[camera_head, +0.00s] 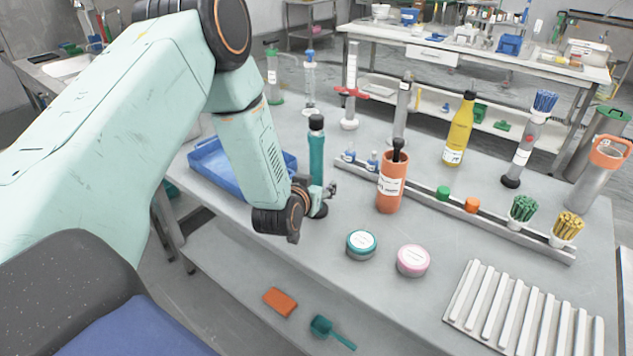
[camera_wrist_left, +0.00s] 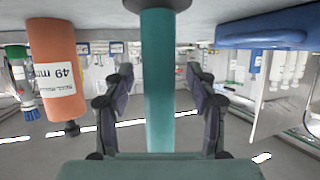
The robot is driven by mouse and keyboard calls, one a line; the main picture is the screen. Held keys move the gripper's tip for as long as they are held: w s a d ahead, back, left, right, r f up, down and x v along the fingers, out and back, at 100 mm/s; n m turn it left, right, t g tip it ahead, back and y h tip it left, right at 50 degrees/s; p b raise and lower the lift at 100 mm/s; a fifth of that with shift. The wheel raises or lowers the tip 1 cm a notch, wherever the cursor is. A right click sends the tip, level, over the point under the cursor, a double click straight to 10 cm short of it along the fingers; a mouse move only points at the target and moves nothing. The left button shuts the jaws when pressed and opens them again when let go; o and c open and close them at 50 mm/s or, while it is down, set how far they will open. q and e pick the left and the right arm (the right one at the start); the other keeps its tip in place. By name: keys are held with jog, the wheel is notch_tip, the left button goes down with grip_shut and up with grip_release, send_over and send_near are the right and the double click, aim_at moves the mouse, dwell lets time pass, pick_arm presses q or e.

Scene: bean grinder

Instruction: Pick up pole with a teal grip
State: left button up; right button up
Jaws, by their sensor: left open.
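The pole with a teal grip (camera_head: 316,155) stands upright on the grey table and has a dark cap on top. In the left wrist view, which is upside down, its teal shaft (camera_wrist_left: 159,75) runs through the middle of the picture. My left gripper (camera_head: 326,194) is low beside the pole. It is open, with one dark finger on each side of the shaft in the wrist view (camera_wrist_left: 160,95) and gaps between. The pole's lower end is hidden behind my gripper in the head view. My right gripper is in neither view.
A blue tray (camera_head: 215,172) lies left of the pole. An orange container (camera_head: 390,190) stands close on the right, before a grey rail (camera_head: 428,200).

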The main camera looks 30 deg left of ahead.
pick_arm(q)
jog(key=shift+s+r, duration=0.1)
jog(key=shift+r, duration=0.05)
jog(key=shift+w+d, duration=0.15)
jog(key=shift+w, duration=0.1)
jog(key=c, duration=0.3)
jog(key=shift+s, duration=0.2)
jog(key=c, duration=0.6)
jog(key=shift+w, duration=0.25)
grip_shut()
